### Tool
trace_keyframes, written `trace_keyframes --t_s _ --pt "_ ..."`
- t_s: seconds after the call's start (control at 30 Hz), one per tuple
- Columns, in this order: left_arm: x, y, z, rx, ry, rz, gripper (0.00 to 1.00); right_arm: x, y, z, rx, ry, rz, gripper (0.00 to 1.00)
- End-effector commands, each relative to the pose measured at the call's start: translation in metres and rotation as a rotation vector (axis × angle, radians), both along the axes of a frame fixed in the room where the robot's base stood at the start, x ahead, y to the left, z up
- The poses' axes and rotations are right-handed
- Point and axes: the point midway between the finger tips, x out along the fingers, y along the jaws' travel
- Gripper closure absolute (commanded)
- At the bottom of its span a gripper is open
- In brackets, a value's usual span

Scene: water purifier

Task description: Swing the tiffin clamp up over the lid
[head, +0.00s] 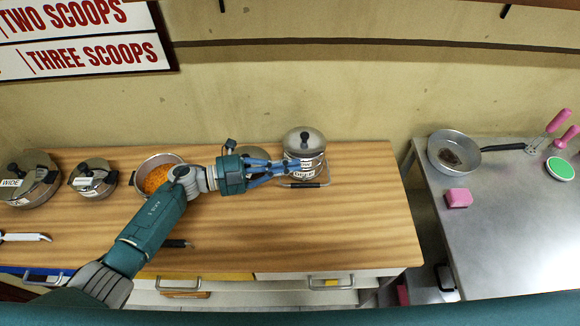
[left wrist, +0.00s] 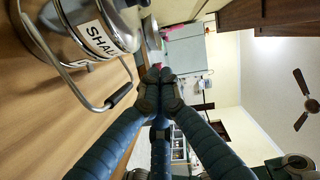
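The steel tiffin (head: 305,160) stands upright near the back right of the wooden counter, with its lid (head: 304,139) and black knob on top. It also shows in the left wrist view (left wrist: 62,18), where its label begins "SHAL". The tiffin clamp (head: 306,185) is a wire loop with a black grip, swung down low at the tiffin's front; the grip shows in the left wrist view (left wrist: 119,95). My left gripper (head: 295,168) is in front of the tiffin, its fingertips (left wrist: 159,88) drawn together with nothing visible between them, apart from the clamp grip. My right gripper is out of view.
A pot of orange food (head: 157,178) sits behind my left arm, with lidded pots (head: 93,177) and (head: 30,180) further left. A partly hidden round item (head: 250,152) is left of the tiffin. A metal table (head: 500,230) with a pan (head: 453,153) stands right, across a gap.

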Motion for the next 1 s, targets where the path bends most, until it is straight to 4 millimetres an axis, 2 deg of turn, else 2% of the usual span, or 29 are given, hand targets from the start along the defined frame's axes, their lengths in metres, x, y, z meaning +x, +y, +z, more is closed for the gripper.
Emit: trace_keyframes --t_s 0.57,1.0 --pt "0.017 0.0 0.014 0.002 0.141 0.0 1.0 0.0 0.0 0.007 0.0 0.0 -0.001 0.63" --pt "0.017 0.0 0.014 0.002 0.143 0.0 1.0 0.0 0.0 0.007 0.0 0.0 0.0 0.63"
